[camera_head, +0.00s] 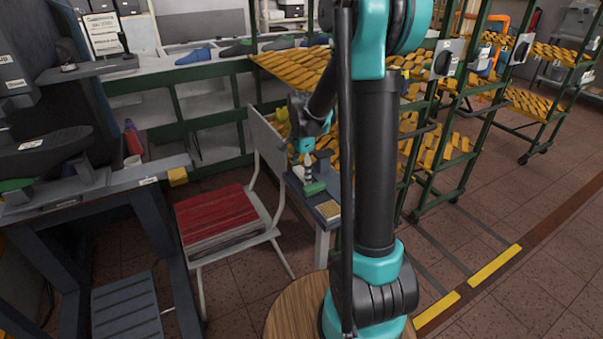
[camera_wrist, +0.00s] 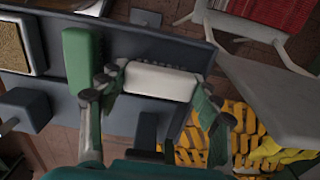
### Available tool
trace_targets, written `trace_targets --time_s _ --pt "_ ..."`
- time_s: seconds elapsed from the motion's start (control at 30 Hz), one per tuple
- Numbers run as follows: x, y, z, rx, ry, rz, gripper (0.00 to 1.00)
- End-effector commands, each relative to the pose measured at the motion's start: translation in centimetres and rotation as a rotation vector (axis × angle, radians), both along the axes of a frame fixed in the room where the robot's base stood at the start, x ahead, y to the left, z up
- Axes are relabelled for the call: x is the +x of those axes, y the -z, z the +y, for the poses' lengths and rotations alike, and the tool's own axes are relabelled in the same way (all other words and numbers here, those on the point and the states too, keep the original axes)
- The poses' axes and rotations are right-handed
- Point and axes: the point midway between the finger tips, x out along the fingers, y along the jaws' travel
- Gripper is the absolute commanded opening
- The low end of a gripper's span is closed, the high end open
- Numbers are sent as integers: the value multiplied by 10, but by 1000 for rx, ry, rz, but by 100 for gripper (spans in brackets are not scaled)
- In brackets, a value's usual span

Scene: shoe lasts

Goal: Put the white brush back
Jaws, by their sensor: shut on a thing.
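The white brush (camera_wrist: 160,81) lies lengthwise between the two fingers of my gripper (camera_wrist: 152,92) in the wrist view, with dark bristles along one long side. My gripper is shut on it, a finger at each end. In the head view my gripper (camera_head: 308,160) is low over a small grey table (camera_head: 324,197), and the white brush is hard to make out there. A green brush (camera_wrist: 82,62) lies on the grey surface beside the left finger; it also shows in the head view (camera_head: 315,188). I cannot tell whether the white brush touches the surface.
A tan bristled pad (camera_head: 329,210) lies on the table's near end. A chair with a red seat (camera_head: 218,220) stands close on the left. Green racks with yellow lasts (camera_head: 440,150) stand behind and to the right. The floor at the right is clear.

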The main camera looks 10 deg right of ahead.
Motion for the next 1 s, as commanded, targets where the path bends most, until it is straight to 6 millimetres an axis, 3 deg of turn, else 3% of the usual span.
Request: trace_targets --time_s 0.4,0.43,0.57,1.0 --pt "0 5 0 0 0 0 36" --pt "0 5 0 0 0 0 67" --pt "0 4 0 0 0 0 83" --pt "0 -3 0 0 0 0 84"
